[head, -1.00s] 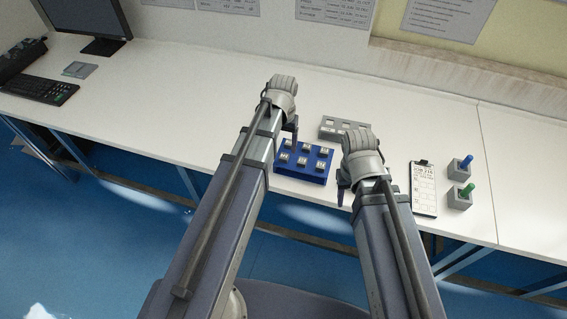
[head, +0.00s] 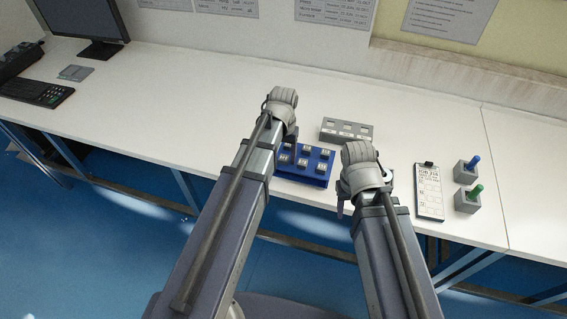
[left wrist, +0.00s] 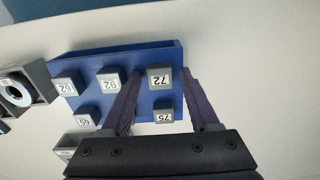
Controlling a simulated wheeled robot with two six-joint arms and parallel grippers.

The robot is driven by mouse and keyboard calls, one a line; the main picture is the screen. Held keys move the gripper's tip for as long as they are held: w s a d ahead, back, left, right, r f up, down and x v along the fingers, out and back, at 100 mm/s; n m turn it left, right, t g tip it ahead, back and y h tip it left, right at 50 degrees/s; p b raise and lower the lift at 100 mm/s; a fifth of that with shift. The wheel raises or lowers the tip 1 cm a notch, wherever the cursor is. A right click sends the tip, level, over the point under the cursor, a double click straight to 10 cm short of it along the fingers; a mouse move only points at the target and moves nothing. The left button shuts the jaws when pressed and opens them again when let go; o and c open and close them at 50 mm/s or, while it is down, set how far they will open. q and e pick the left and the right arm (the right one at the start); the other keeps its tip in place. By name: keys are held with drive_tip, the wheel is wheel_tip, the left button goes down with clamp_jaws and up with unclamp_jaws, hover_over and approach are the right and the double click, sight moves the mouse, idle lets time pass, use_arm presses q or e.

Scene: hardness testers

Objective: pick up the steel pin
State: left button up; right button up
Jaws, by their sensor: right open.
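I cannot make out a steel pin in either view. A blue tray (head: 288,176) holds several small grey blocks with number labels, and it also shows in the left wrist view (left wrist: 85,48). My left gripper (left wrist: 161,73) is open over the tray, its dark fingers apart on either side of the block marked 72 (left wrist: 159,78); no held object shows. In the head view its fingers are mostly hidden behind the wrist. My right gripper (head: 341,205) is right of the tray, near the table's front edge, largely hidden by its wrist.
A grey tray (head: 347,131) stands behind the blue one. A grey holder with a white ring (left wrist: 18,92) shows at left in the left wrist view. The table's left middle is clear.

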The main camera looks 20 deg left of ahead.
use_arm(q)
clamp_jaws()
idle(0.6)
